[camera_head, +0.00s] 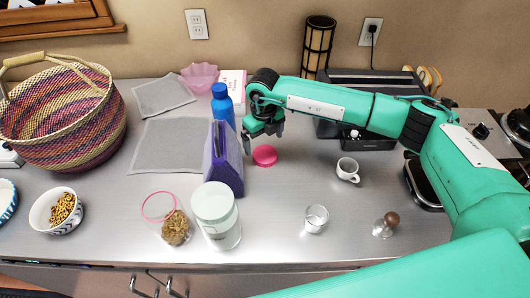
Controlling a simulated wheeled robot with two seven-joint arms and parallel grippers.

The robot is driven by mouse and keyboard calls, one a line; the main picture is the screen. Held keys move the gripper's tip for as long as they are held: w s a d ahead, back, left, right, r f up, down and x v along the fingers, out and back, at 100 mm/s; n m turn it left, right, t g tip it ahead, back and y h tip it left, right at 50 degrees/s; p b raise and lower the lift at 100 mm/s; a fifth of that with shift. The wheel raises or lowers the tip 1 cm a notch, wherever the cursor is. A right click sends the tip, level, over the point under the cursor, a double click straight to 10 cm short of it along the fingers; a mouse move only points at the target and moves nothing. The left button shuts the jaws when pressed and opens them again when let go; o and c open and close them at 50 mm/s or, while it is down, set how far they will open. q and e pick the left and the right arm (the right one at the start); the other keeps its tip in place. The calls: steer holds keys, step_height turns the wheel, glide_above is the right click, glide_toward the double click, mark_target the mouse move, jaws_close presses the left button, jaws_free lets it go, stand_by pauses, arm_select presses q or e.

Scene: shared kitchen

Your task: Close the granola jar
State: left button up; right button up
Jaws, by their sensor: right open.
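The granola jar (158,208) is a clear glass with a pink rim at the front edge of the counter, left of centre. Its top is open and brown granola shows low inside it. A round pink lid (265,156) lies flat on the counter, further back and to the right of the jar. My right gripper (263,141) is open and empty, pointing down just behind and above the lid. Whether a fingertip touches the lid is not clear. My left gripper is out of view.
A purple upright holder (223,160) and a blue bottle (222,100) stand just left of the lid. A pale-lidded jar (216,204) stands right beside the granola jar. A white cup (348,170) and a small glass (316,218) are to the right.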

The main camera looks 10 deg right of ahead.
mark_target(265, 154)
steer(key=shift+s+f+p, duration=0.1)
steer(key=shift+f+p, duration=0.1)
steer(key=shift+p, duration=0.15)
step_height(265, 154, down, 4)
steer(key=shift+s+d+f+p, duration=0.1)
steer(key=shift+s+d+p, duration=0.05)
steer(key=shift+p, duration=1)
steer(key=shift+f, duration=0.3)
steer(key=c, duration=1)
